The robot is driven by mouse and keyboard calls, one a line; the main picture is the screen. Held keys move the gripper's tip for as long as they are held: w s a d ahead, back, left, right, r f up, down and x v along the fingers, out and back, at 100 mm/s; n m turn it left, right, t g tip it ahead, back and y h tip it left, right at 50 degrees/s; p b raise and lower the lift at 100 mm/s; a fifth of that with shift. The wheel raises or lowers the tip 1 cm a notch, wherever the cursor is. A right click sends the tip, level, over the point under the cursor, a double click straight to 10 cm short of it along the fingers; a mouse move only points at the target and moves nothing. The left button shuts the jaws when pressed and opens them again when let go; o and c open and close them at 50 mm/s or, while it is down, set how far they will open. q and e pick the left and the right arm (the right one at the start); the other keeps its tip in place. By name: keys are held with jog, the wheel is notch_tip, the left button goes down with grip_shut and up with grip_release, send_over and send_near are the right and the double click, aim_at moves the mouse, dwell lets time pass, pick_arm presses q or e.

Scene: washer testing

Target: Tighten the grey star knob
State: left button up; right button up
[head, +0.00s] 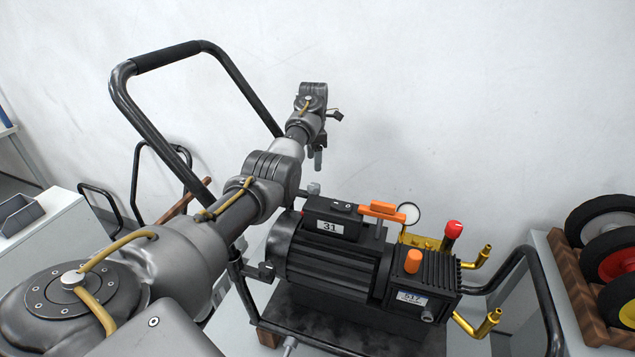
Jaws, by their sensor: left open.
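A small grey knob-like part (314,188) shows on the frame at the upper left of the black motor (330,258). It is too small to tell whether it is star-shaped. My left arm reaches from the lower left across the cart. My left gripper (327,138) is at its far end, above that part and apart from it in the picture, in front of the wall. Its jaws are open and nothing shows between them. My left arm hides part of the cart's frame and the motor's left side. My right gripper is out of view.
The motor carries an orange handle (381,211), an orange cap (412,261), a red knob (453,230) and brass pipes (480,324). A tall black push handle (118,85) rises at the left. Wheels (613,262) sit on a rack at the right.

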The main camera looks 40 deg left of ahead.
aim_at(314, 185)
pick_arm(q)
notch_tip(314, 185, down, 10)
jog(key=shift+r+p, duration=0.1)
jog(key=shift+p, duration=0.45)
jog(key=shift+c, duration=0.3)
jog(key=c, duration=0.9)
